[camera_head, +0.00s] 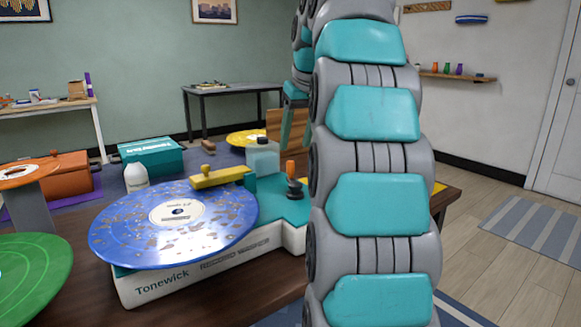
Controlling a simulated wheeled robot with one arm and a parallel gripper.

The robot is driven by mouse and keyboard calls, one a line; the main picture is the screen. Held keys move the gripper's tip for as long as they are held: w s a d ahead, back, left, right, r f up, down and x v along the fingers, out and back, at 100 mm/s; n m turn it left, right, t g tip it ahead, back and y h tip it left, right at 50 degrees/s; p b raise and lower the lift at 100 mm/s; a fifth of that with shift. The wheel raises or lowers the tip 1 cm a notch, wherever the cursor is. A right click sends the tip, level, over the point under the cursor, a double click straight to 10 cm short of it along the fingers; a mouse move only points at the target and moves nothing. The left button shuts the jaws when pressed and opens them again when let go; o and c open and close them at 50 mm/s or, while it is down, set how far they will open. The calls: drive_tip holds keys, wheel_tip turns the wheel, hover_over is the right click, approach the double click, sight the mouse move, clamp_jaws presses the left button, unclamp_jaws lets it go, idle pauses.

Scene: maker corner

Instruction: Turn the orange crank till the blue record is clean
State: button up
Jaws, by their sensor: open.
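The blue record (150,230) lies flat on the white and teal record washer (215,275), with brown specks scattered over its surface. A yellow bar (217,178) reaches over the record's back right edge. The orange crank handle (291,168) stands upright on a dark base at the washer's right end, just left of my arm. My gripper (293,125) is partly in view above the crank, apart from it. It is open and seems empty. My large teal and grey arm hides part of it and the washer's right end.
A green record (30,280) and an orange record (22,172) are at the left. A white bottle (137,178), a teal box (150,157), an orange box (68,175) and a yellow record (246,138) stand behind. The table front (200,312) is bare.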

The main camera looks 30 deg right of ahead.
sight(291, 161)
drive_tip(key=b+x, duration=0.4)
drive_tip(key=x, duration=0.1)
drive_tip(key=shift+f, duration=0.35)
drive_tip(key=shift+w+f, duration=0.15)
drive_tip(key=shift+x, duration=0.8)
drive_tip(key=shift+d, duration=0.1)
clamp_jaws()
